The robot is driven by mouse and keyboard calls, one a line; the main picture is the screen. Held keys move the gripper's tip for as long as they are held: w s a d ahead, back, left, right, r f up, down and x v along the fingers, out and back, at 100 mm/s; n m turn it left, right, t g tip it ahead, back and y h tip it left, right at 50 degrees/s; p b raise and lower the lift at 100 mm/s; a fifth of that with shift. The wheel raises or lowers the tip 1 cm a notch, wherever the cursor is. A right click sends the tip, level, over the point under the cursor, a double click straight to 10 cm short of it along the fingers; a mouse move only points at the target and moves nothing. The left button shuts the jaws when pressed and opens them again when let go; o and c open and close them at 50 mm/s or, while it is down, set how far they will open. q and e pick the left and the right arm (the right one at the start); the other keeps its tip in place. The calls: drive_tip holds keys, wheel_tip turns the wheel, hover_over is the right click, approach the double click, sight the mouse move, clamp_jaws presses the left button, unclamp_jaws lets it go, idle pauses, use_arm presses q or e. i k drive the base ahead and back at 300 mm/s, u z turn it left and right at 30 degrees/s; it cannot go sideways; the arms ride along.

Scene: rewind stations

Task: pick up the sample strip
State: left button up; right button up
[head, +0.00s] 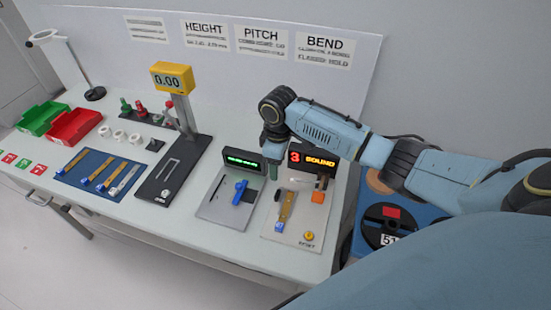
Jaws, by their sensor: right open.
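A brass-coloured strip (287,205) with a blue end lies on the light plate (305,229) of the right-hand station, below a display (311,162) reading "3 SOUND". Several other strips lie on a blue mat (87,191) at the left, among them a brass one (104,177) and a silver-grey one (125,180). I cannot tell which is the sample strip. My right gripper (273,174) points down, open, at the back left of the right-hand station, apart from the strip there. Its fingers are small and dark. My left gripper is out of view.
The middle station (213,208) carries a blue clamp-like part and a green-lit display (242,160). A yellow gauge (172,78) stands left of it. Green and red bins (74,127) sit far left.

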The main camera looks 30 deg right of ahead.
sight(280, 226)
drive_tip(key=k, duration=1)
